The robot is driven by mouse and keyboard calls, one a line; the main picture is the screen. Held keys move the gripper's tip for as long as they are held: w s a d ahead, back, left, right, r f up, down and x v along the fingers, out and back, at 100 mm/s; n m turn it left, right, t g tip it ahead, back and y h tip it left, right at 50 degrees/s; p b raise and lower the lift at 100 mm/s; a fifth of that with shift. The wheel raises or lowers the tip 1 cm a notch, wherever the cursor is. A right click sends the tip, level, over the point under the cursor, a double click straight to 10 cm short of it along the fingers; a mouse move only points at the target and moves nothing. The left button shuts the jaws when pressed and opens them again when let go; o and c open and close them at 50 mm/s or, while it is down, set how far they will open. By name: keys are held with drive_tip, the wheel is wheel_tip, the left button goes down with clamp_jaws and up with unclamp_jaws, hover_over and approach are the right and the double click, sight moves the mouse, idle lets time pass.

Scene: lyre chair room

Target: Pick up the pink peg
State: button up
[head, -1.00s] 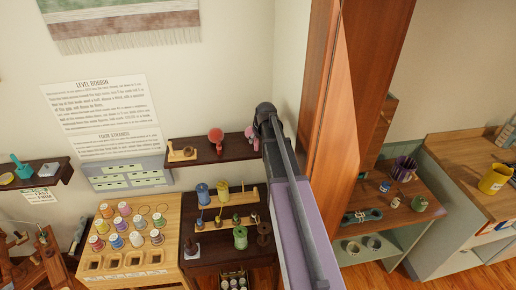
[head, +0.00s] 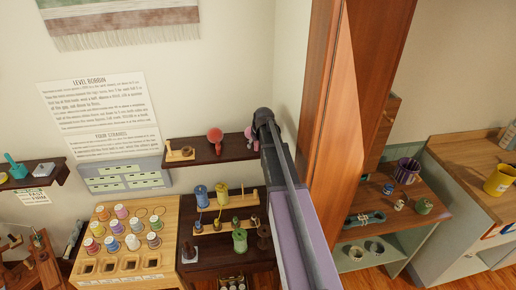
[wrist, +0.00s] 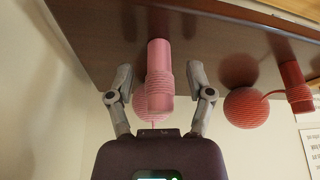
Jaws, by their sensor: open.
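The pink peg (wrist: 160,75) is a pink cylinder with a ribbed, thread-like band, standing on the dark wooden shelf (wrist: 225,60). In the wrist view the shelf appears at the top, as if upside down. My gripper (wrist: 160,80) is open, with one finger on each side of the peg and gaps visible on both sides. A pink ball (wrist: 142,113) shows partly behind the peg. In the head view only a little pink (head: 249,132) shows at the shelf's right end; my arm covers the rest and hides the fingers.
A red ball (wrist: 246,107) and red peg (wrist: 295,88) stand beside my gripper on the same shelf. A wooden piece (head: 180,151) sits at its left end. The wall is close behind, and a tall wooden panel (head: 345,90) stands right of my arm.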

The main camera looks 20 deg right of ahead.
clamp_jaws()
idle(0.3)
drive_tip(key=shift+r, duration=0.1)
wheel_tip(320, 180, up, 3)
drive_tip(key=p, duration=0.3)
drive_tip(key=shift+r+p, duration=0.2)
drive_tip(key=shift+p, duration=0.1)
drive_tip(key=s+a+r+p, duration=0.1)
drive_tip(key=s, duration=1.5)
drive_tip(key=shift+a+r, duration=0.2)
drive_tip(key=shift+a, duration=0.15)
drive_tip(key=shift+f, duration=0.15)
